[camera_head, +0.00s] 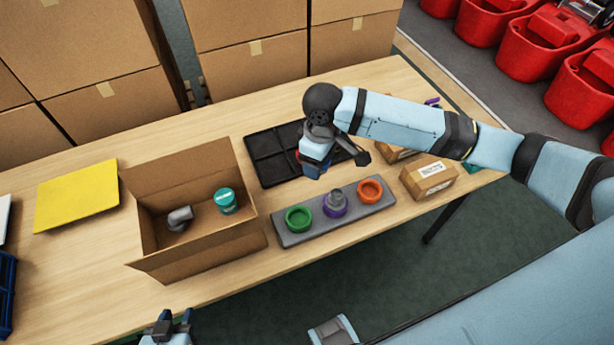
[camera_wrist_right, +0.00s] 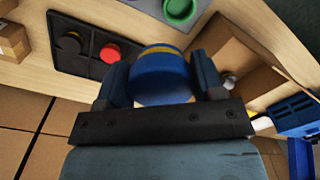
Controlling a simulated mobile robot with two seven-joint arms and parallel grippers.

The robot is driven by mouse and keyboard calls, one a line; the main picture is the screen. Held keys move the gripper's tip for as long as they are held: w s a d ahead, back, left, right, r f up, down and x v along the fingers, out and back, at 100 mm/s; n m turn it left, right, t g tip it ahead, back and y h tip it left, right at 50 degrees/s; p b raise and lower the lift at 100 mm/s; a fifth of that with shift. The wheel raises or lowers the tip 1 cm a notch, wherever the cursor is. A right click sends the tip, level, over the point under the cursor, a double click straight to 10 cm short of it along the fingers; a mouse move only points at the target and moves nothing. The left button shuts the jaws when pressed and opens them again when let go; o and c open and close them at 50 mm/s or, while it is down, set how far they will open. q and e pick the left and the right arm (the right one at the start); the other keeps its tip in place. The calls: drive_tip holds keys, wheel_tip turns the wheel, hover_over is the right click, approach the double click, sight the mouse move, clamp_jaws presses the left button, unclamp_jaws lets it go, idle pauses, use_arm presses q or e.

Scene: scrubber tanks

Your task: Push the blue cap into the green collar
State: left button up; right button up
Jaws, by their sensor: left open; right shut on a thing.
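The green collar (camera_head: 299,218) sits at the left end of a grey block (camera_head: 318,228) on the table. It also shows at the top edge of the right wrist view (camera_wrist_right: 180,8). My right gripper (camera_wrist_right: 158,68) is shut on the blue cap (camera_wrist_right: 160,82), which has a yellow band. In the head view my right gripper hangs over the black tray, behind the block and apart from the collar; the cap cannot be made out clearly there. My left gripper (camera_head: 167,322) is open and empty at the bottom, below the table's front edge.
A purple collar (camera_head: 335,205) with a grey piece in it and an orange collar (camera_head: 370,189) share the block. An open cardboard box (camera_head: 190,262) stands left of it. The black tray (camera_head: 268,163) holds a red cap (camera_wrist_right: 110,52). A small carton (camera_head: 430,180) stands right.

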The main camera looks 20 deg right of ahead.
drive_tip(key=a+f+n+b, duration=0.1)
drive_tip(key=f+n, duration=0.4)
drive_tip(key=a+f+n+b, duration=0.1)
drive_tip(key=a+f+n, duration=0.1)
drive_tip(key=f+n, duration=0.4)
drive_tip(key=a+f+n+b, duration=0.1)
drive_tip(key=a+f+n, duration=0.1)
drive_tip(key=f+n, duration=0.4)
drive_tip(key=shift+a, duration=0.1)
drive_tip(key=shift+f, duration=0.5)
drive_tip(key=shift+f+p, duration=0.15)
drive_tip(key=shift+p, duration=0.2)
drive_tip(key=shift+f, duration=0.4)
drive_tip(key=shift+f, duration=0.15)
